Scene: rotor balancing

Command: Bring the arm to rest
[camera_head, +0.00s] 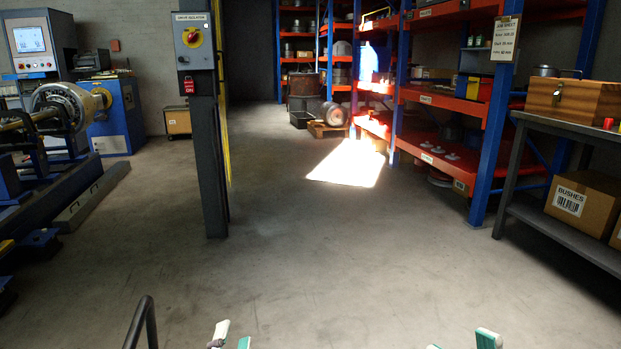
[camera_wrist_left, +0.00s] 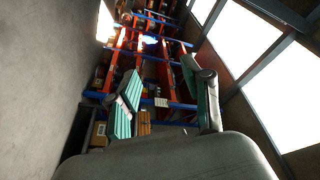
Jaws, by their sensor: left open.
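My left gripper (camera_head: 232,337) shows at the bottom edge of the head view, left of centre, as two pale green-and-white fingertips. In the left wrist view its two green-padded fingers (camera_wrist_left: 166,104) stand wide apart with nothing between them. The rest of the left arm is hidden below the head view. My right gripper (camera_head: 461,343) shows at the bottom edge, right of centre, as two separate fingertips with a gap and nothing seen between them. Both grippers are over open floor.
A post with a drive isolator (camera_head: 195,40) stands left of centre. The balancing machine (camera_head: 65,110) is at the left. Orange-and-blue shelving (camera_head: 440,100) and a bench (camera_head: 560,225) with a wooden box (camera_head: 573,98) line the right. The floor (camera_head: 330,260) between is clear.

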